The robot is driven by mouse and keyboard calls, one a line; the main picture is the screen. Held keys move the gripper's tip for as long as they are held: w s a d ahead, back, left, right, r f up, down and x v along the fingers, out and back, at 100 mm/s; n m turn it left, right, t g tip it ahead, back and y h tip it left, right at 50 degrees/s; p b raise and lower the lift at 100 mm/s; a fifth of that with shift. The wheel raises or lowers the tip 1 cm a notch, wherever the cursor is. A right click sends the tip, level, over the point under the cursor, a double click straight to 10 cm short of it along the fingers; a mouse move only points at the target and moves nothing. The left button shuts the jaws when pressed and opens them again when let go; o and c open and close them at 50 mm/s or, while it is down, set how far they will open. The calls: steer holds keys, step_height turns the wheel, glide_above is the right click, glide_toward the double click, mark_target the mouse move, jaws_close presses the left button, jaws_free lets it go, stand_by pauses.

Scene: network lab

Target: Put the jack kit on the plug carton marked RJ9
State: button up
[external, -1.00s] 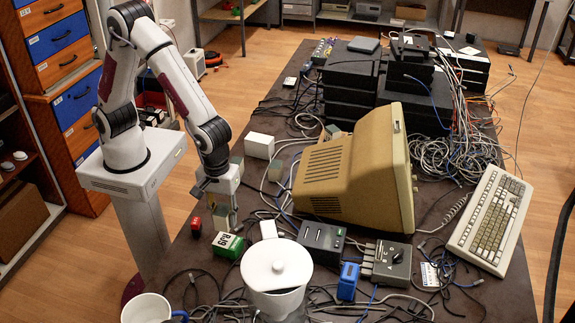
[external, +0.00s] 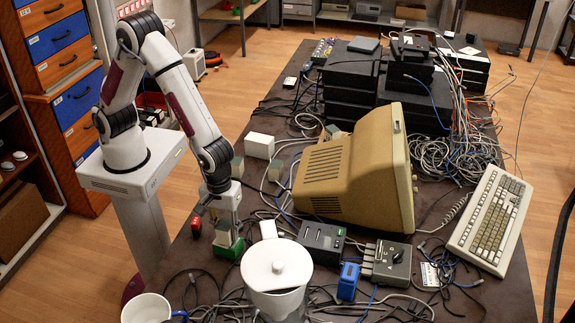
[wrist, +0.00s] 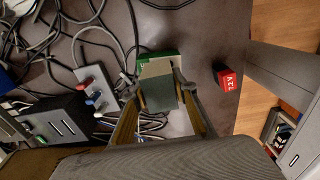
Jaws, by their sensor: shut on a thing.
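My gripper (external: 226,222) is shut on a small grey-green block, the jack kit (wrist: 158,88), which sits between the two fingertips in the wrist view. The green plug carton (external: 229,251) stands on the table directly under my gripper. In the wrist view the green carton (wrist: 145,57) shows behind the kit, its far edge sticking out. The kit and fingers cover most of the carton's top and its lettering. I cannot tell whether the kit touches the carton.
A red box marked 7.2V (wrist: 227,77) stands beside the carton. A white lidded jug (external: 277,268) and a black device (external: 322,238) stand to the right. A beige monitor (external: 345,175) is behind. Loose cables cover much of the table.

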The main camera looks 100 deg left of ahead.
mark_target(225, 224)
steer(key=shift+f, duration=0.35)
steer(key=shift+f, duration=0.1)
steer(key=o, duration=1.1)
steer(key=shift+o, duration=0.2)
step_height(225, 224, up, 12)
steer(key=shift+r, duration=0.1)
stand_by(0.5)
